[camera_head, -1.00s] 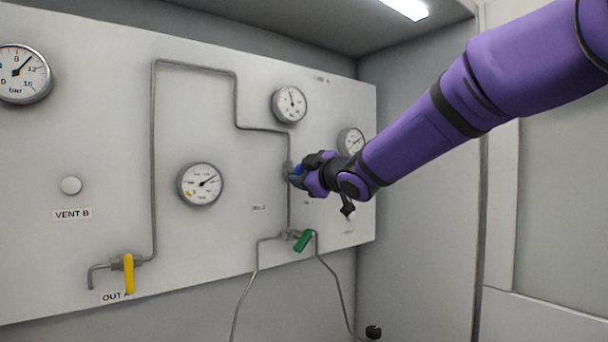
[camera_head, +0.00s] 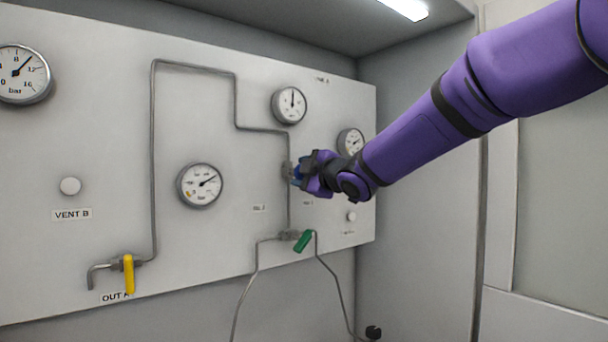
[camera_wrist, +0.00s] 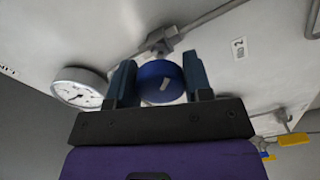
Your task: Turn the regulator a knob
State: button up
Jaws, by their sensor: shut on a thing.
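The regulator knob is a round blue knob (camera_wrist: 160,84) with a pale mark on its face, on the pipe fitting of the white panel. In the wrist view it sits between the two dark fingers of my gripper (camera_wrist: 160,85), which is shut on it. In the head view my gripper (camera_head: 304,172) meets the panel at the vertical pipe, and only a bit of blue shows. The gauge above it (camera_head: 290,104) has its needle pointing about straight up. The knob's label cannot be read here.
A green-handled valve (camera_head: 303,241) sits below the knob, and a yellow-handled valve (camera_head: 129,274) at lower left by the OUT label. Other gauges (camera_head: 200,184) and a white VENT B button (camera_head: 70,186) are on the panel. A grey wall (camera_head: 415,235) stands at right.

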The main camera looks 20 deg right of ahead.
jog(key=o, duration=0.9)
jog(key=v, duration=1)
jog(key=shift+s+d, duration=0.1)
jog(key=shift+s, duration=0.3)
